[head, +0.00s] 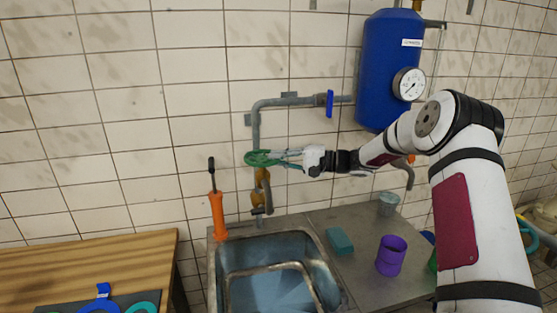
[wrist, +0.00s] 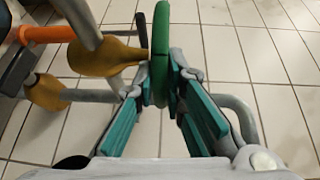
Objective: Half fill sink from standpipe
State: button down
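The standpipe (head: 255,125) is a grey pipe on the tiled wall, with a brass valve body (head: 262,178) and a small outlet above the sink. Its green handwheel (head: 258,158) also shows edge-on in the wrist view (wrist: 160,55). My gripper (wrist: 160,85) has its teal-padded fingers on either side of the wheel's rim. They look apart, with narrow gaps beside the rim; contact is unclear. The steel sink (head: 222,262) stands below the outlet. Its basin looks bluish; I cannot tell the water level. No stream is visible from the outlet.
An orange pump with a black handle (head: 217,213) stands at the sink's back left. A teal block (head: 340,241), a purple cup (head: 390,256) and a grey cup (head: 387,204) are on the drainboard. A blue tank (head: 385,75) hangs at right. A wooden table (head: 90,262) is at left.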

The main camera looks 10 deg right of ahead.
jog(key=shift+w, duration=0.1)
jog(key=b, duration=0.1)
jog(key=n+g+y+b, duration=0.1)
jog(key=b, duration=0.1)
jog(key=shift+w+d+f, duration=0.15)
jog(key=shift+w, duration=0.25)
jog(key=n+g+b, duration=0.1)
jog(key=g+b, duration=0.1)
jog(key=b, duration=0.1)
jog(key=w+n+g+y+b, duration=0.1)
jog(key=g+b, duration=0.1)
jog(key=b, duration=0.1)
jog(key=shift+n+b, duration=0.4)
jog(key=shift+g+b, duration=0.3)
jog(key=shift+d+n+b, duration=0.1)
jog(key=shift+n+b, duration=0.2)
jog(key=shift+b, duration=0.05)
jog(key=shift+r+g, duration=0.2)
jog(key=shift+g, duration=0.1)
jog(key=c, duration=1.6)
grip_release()
jog(key=shift+c, duration=0.2)
